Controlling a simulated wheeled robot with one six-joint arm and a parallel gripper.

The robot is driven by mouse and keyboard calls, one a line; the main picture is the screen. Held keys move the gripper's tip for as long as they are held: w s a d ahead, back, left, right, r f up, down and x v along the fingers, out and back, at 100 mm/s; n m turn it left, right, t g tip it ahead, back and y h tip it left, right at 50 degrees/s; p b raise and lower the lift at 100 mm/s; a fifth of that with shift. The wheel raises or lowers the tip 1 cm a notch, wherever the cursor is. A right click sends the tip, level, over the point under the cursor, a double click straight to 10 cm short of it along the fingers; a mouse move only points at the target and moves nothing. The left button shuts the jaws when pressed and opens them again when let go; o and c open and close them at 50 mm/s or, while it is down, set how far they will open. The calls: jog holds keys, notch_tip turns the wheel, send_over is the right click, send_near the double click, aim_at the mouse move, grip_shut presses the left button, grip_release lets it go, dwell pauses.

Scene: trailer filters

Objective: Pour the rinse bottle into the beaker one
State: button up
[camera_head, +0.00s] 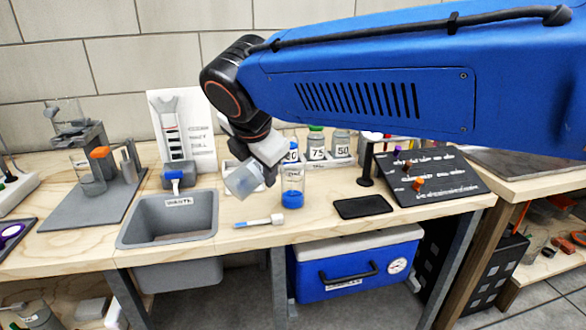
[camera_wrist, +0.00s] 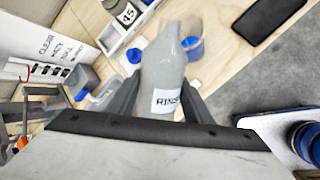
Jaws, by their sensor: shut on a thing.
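My gripper (camera_head: 266,160) is shut on the grey rinse bottle (camera_wrist: 164,68), whose label reads "RINSE" in the wrist view. In the head view the bottle (camera_head: 242,183) is tilted and held above the bench, left of a clear beaker (camera_head: 292,188). The beaker stands upright and has blue liquid at its bottom. It also shows in the wrist view (camera_wrist: 194,47), just beyond the bottle's neck and to its right. I cannot read a number on this beaker. I cannot see any liquid leaving the bottle.
A grey sink (camera_head: 167,218) marked "WASTE" is at the left. A row of numbered bottles (camera_head: 317,145) stands behind. More glassware (camera_head: 87,172) stands at far left.

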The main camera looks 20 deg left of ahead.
jog(key=shift+g+y, duration=0.3)
jog(key=shift+g, duration=0.1)
dwell(0.4)
jog(key=shift+w+d+r+m+g+p, duration=0.1)
jog(key=shift+w+r+m+g+p, duration=0.2)
jog(key=shift+r+g, duration=0.35)
dwell(1.0)
jog(key=shift+r+g+y+p, duration=0.4)
jog(key=shift+r+g+y, duration=0.2)
jog(key=shift+g, duration=0.15)
dwell(2.0)
jog(key=shift+f, duration=0.1)
jog(key=shift+s+f+t+h, duration=0.2)
jog(key=shift+f+t+h, duration=0.15)
jog(key=shift+f+t, duration=0.25)
jog(key=shift+s+f+t+h, duration=0.15)
jog(key=shift+f+t+h, duration=0.2)
jog(key=shift+f+t, duration=0.25)
jog(key=shift+t, duration=0.3)
